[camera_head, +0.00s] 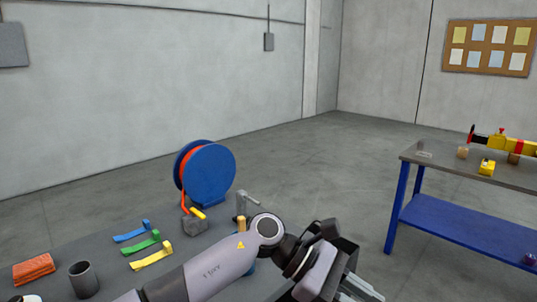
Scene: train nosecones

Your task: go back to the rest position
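My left arm comes in from the bottom left, over the near grey table (50,237). My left gripper (362,291) is at the bottom edge, right of the middle, past the table's visible right part. Its grey metal fingers show only partly, so their opening cannot be judged. I see nothing held in the visible part. My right gripper is out of view.
A blue-legged workbench (440,168) with yellow parts (513,145) stands right. Floor between is clear.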

